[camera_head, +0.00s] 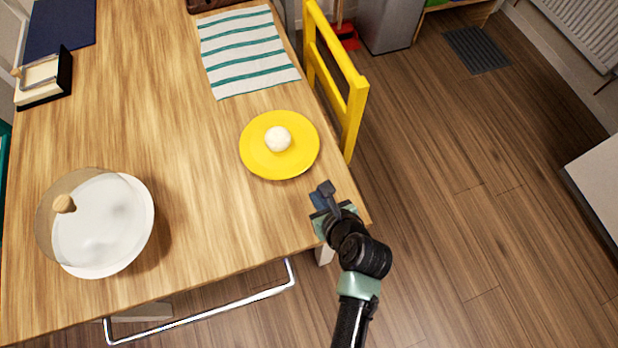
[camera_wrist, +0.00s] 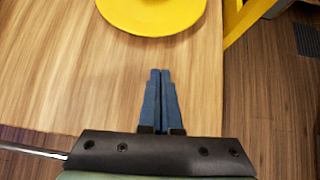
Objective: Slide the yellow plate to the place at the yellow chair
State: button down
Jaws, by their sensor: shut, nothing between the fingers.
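The yellow plate (camera_head: 255,157) lies flat on the wooden table near its right edge, with a round white item (camera_head: 278,138) on it. The plate's near part also shows at the top of the wrist view (camera_wrist: 150,22). The yellow chair (camera_head: 355,105) stands at the table's right edge, beyond and to the right of the plate; a bit of it shows in the wrist view (camera_wrist: 245,18). My gripper (camera_head: 322,190) is shut and empty at the table's near right corner, apart from the plate. In the wrist view its blue fingers (camera_wrist: 160,75) are together, pointing toward the plate.
A striped white and green cloth (camera_head: 245,50) lies beyond the plate, beside the chair. A white bowl (camera_head: 105,225) stands at the left. A napkin holder (camera_head: 42,80) and a dark blue mat (camera_head: 58,25) are at the far left. The table's middle is clear.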

aim_at(295, 152)
jog(key=w, duration=0.1)
jog(key=w+a+f, duration=0.1)
jog(key=w, duration=0.1)
jog(key=shift+w+a+f, duration=0.15)
jog(key=shift+w+a, duration=0.05)
jog(key=shift+w, duration=0.2)
jog(key=shift+w+a, duration=0.25)
jog(key=shift+w, duration=0.35)
jog(key=w, duration=0.2)
jog(key=w+a, duration=0.1)
jog(key=w, duration=0.1)
jog(key=w+a+p, duration=0.1)
jog(key=w, duration=0.1)
jog(key=shift+w+a, duration=0.25)
jog(key=shift+w, duration=0.05)
jog(key=shift+s, duration=0.1)
